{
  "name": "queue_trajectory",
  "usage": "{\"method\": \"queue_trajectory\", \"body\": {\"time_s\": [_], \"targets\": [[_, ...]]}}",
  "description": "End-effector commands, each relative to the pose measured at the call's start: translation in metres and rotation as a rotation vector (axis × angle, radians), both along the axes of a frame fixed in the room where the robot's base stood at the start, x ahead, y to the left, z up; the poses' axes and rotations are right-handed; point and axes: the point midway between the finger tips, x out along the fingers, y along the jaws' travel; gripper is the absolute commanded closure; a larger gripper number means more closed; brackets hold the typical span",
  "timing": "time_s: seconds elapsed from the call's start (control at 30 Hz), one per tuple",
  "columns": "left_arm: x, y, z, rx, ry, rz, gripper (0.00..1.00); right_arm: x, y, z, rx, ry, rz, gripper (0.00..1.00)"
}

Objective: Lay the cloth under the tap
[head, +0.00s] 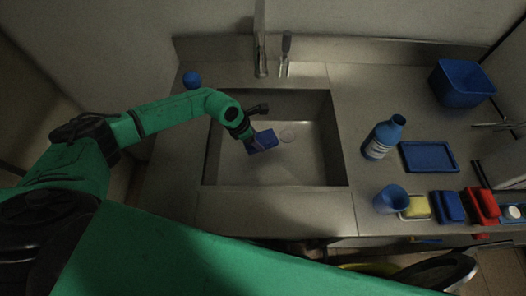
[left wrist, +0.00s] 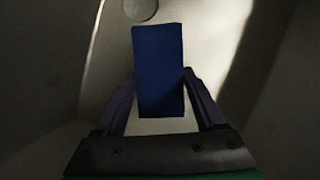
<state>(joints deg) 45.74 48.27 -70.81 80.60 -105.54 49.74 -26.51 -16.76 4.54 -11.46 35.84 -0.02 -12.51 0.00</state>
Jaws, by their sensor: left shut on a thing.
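My left gripper (head: 254,142) is inside the sink (head: 305,165), shut on a dark blue folded block that I take for the cloth (head: 265,139). In the left wrist view the cloth (left wrist: 158,65) sits between the two fingers (left wrist: 160,88) and sticks out past their tips, over the sink floor. I cannot tell whether it touches the floor. The tap (head: 260,45) rises behind the sink's back edge. The round drain (head: 288,136) lies just right of the cloth. My right gripper is out of view.
Right of the sink stand a blue bottle (head: 382,138), a blue tray (head: 428,157), a blue tub (head: 461,84) and a blue cup (head: 390,199).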

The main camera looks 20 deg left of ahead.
Motion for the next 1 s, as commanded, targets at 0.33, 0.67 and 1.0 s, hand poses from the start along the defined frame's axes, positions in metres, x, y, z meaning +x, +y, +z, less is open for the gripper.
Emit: {"method": "queue_trajectory", "body": {"time_s": [0.33,0.67,1.0], "targets": [[0.000,0.000,-0.056,0.001,0.000,-0.002,0.83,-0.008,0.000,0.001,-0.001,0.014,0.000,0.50],[0.000,0.000,-0.058,0.001,0.000,-0.003,0.10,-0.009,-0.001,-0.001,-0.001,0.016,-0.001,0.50],[0.000,0.001,-0.052,0.002,0.000,-0.003,0.00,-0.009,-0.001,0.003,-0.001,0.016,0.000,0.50]]}}
